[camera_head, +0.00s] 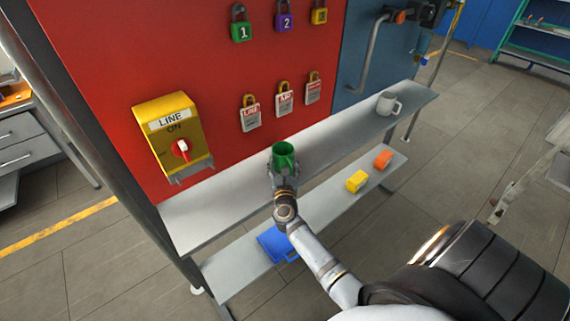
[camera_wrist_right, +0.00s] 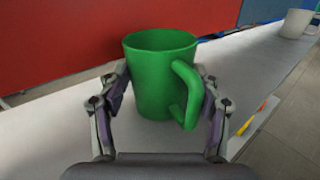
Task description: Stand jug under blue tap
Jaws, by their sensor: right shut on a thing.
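A green mug-like jug (camera_head: 284,152) is upright at the grey upper shelf, and it fills the middle of the right wrist view (camera_wrist_right: 160,82) with its handle to the right. My right gripper (camera_head: 284,176) is shut on the jug, one finger on each side; its fingers also show in the wrist view (camera_wrist_right: 160,100). I cannot tell whether the jug's base touches the shelf. At the top right, pipework on the blue panel has an orange knob (camera_head: 400,17) and a small blue part (camera_head: 423,61) that may be the blue tap. My left gripper is not in view.
The upper shelf (camera_head: 240,193) runs along the red board, with a white-grey mug (camera_head: 388,103) at its far right. The lower shelf (camera_head: 325,212) bears a blue container (camera_head: 277,244), a yellow block (camera_head: 356,181) and an orange block (camera_head: 383,159). The upper shelf between the mugs is clear.

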